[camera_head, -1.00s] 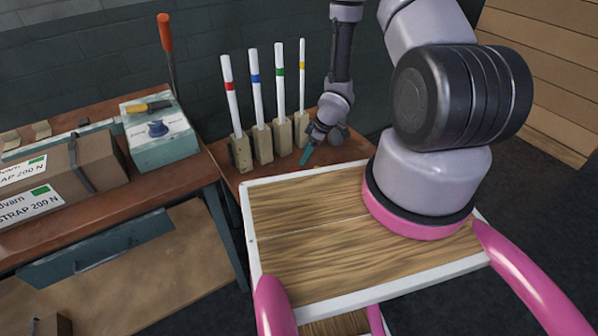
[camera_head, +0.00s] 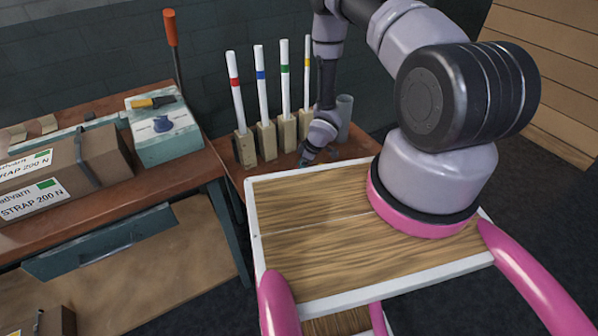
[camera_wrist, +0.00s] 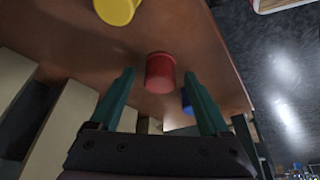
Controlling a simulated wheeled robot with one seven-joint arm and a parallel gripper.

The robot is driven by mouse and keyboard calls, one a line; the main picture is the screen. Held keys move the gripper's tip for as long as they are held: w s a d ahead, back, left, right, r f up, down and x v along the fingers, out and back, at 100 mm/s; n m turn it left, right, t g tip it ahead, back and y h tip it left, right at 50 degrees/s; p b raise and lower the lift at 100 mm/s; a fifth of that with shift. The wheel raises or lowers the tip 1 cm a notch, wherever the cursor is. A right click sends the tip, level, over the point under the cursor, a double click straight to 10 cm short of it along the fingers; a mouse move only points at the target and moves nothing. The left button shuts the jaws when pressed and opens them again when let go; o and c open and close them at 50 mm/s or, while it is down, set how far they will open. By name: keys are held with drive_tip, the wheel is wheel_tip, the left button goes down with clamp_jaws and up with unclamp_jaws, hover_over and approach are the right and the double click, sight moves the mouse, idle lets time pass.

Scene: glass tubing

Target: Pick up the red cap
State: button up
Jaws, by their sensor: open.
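The red cap (camera_wrist: 160,73) is a short cylinder on the brown table top in the wrist view. It shows ahead of my gripper (camera_wrist: 159,79), between the two teal fingertips in the picture. The fingers are apart, with nothing held; I cannot tell how far the cap is beyond the tips. In the head view my gripper (camera_head: 308,157) is low over the bench, right of the tube holders, and its fingers are hard to make out. I cannot make out the red cap in the head view.
A yellow cap (camera_wrist: 116,9) lies beyond the red one, to the left. A blue cap (camera_wrist: 187,101) is partly behind the right finger. Banded white tubes stand in wooden blocks (camera_head: 266,140) left of my gripper. A grey cylinder (camera_head: 344,115) stands close to its right.

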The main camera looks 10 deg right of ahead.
drive_tip(key=shift+c, duration=0.3)
clamp_jaws()
drive_tip(key=shift+r, duration=0.15)
wheel_tip(320, 180, up, 10)
drive_tip(key=shift+f, duration=0.1)
